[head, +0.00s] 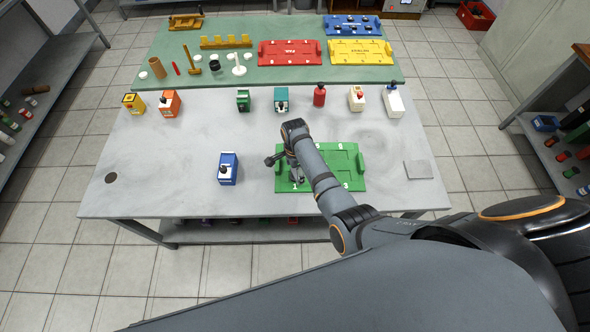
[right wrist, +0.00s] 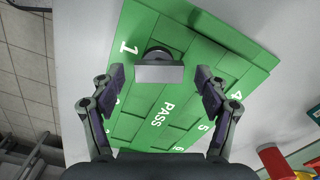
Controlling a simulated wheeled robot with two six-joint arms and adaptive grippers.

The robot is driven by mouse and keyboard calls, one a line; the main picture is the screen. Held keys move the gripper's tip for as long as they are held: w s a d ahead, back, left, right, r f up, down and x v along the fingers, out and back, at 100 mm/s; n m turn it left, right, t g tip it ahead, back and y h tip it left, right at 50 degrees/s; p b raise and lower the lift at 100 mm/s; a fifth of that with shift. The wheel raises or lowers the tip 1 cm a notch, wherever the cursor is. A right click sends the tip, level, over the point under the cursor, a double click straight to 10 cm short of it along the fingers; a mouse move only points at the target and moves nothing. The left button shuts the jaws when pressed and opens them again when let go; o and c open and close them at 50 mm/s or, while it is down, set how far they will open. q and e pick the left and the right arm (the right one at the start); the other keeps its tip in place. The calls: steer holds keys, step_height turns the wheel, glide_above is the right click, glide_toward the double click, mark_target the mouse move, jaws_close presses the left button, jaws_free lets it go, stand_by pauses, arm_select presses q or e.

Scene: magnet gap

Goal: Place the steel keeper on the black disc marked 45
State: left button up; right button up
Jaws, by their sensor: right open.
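In the right wrist view a plain grey block (right wrist: 158,74), which looks like the steel keeper, is at the green PASS tray (right wrist: 180,88), near the number 1. A round black disc (right wrist: 166,52) shows partly behind it. The block overlaps the disc in this view; I cannot tell how firmly it rests there. No 45 is readable. My right gripper (right wrist: 159,84) is open, with one finger on each side of the block and space between. In the head view my right gripper (head: 298,178) is over the left part of the tray and hides block and disc.
A blue block (head: 228,168) stands left of the tray. A grey square plate (head: 418,169) lies to its right. Several coloured blocks and a red bottle (head: 319,95) stand in a row behind. Red (head: 290,60), yellow (head: 361,59) and blue trays (head: 352,17) lie on the far green mat.

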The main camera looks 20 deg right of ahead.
mark_target(295, 173)
step_height(295, 173, up, 12)
steer(key=p, duration=1)
steer(key=shift+p, duration=0.35)
